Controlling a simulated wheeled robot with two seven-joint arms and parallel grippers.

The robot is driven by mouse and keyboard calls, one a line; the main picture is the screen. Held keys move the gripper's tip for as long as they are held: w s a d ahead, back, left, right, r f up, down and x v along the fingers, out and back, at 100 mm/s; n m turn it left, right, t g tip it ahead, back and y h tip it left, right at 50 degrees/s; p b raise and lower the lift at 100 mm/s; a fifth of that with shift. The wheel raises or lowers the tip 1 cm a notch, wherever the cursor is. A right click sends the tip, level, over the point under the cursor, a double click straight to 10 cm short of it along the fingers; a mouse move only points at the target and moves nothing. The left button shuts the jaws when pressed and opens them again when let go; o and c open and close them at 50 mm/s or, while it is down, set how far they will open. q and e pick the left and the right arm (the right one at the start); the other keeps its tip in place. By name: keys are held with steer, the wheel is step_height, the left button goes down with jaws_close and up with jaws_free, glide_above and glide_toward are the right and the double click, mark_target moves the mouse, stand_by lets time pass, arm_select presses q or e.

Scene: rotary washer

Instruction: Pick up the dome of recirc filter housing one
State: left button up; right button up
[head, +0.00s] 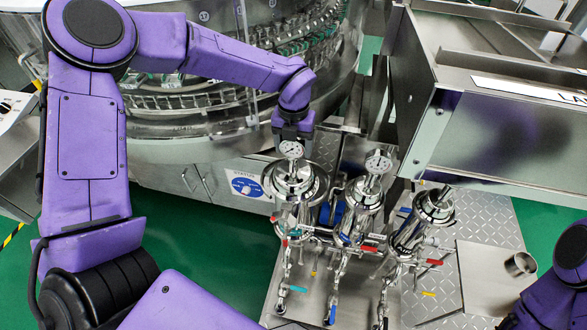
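Three steel filter housings stand in a row: a left one (292,186), a middle one (362,198) and a right one (434,208). No label shows which is number one. The left and middle housings carry round dial gauges; the right one shows a slim post on top and no gauge. My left gripper (292,136) points down at the top of the left housing, just behind its gauge (291,150). Its fingertips are mostly hidden, so I cannot tell whether it grips or touches anything.
The big rotary washer (200,125) stands behind the housings. A steel cabinet (490,130) overhangs at the right. A small steel cup (520,264) sits on a flat plate (485,285) at right. Valves with colored handles crowd below the housings. Green floor (200,245) is open at left.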

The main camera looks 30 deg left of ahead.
arm_select(q)
jaws_close()
steer(key=shift+w, duration=0.1)
steer(key=shift+r, duration=0.2)
